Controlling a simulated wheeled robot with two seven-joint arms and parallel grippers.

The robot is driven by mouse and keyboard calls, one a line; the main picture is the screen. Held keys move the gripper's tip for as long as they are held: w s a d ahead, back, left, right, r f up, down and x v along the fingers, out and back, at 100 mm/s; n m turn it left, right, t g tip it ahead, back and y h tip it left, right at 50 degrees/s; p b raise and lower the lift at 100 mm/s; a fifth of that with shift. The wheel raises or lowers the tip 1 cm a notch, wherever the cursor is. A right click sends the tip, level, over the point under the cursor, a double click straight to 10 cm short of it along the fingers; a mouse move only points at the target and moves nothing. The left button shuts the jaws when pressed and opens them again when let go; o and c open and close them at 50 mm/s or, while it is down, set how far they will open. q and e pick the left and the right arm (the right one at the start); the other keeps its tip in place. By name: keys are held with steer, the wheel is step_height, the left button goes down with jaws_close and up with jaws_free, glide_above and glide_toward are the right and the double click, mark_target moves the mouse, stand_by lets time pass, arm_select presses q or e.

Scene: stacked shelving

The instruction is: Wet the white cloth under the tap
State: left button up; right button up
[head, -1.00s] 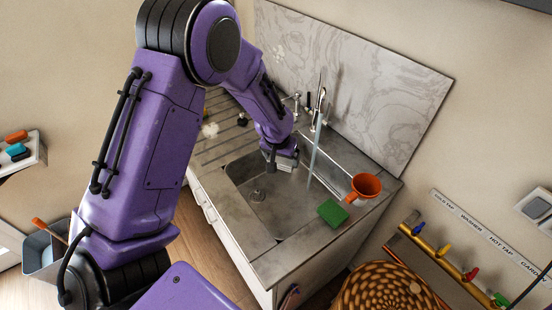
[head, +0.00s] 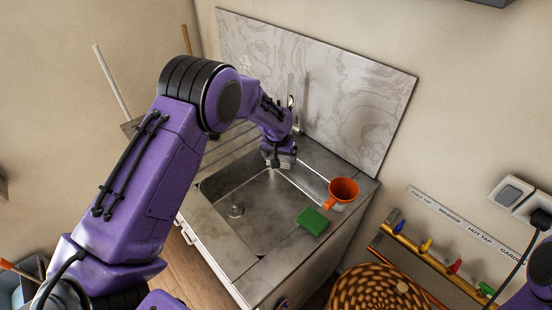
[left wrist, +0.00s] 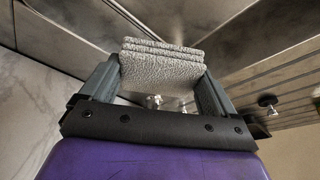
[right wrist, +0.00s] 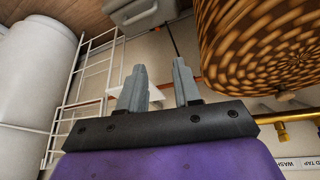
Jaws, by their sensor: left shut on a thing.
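My left gripper (head: 279,163) is over the far part of the metal sink basin (head: 238,185). In the left wrist view, the left gripper (left wrist: 160,85) is shut on the white cloth (left wrist: 162,68), which is folded in layers and looks light grey. In the head view the cloth is a small pale patch below the jaws. The tap (head: 291,101) stands behind the basin and is mostly hidden by my left arm. No water stream is visible now. My right gripper (right wrist: 158,82) is open and empty in the right wrist view, its fingers apart.
A marbled splashback (head: 330,85) rises behind. A rail with coloured valve handles (head: 427,246) and a woven basket (head: 375,290) are at the lower right.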

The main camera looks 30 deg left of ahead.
stand_by(0.4)
arm_select(q)
steer(key=s+a, duration=0.2)
steer(key=s, duration=0.6)
steer(key=shift+p, duration=0.3)
steer(key=shift+w, duration=0.1)
steer(key=shift+r, duration=0.15)
stand_by(0.9)
steer(key=s+a+r, duration=0.1)
steer(key=s+r, duration=0.2)
steer(key=s, duration=0.2)
steer(key=shift+r, duration=0.4)
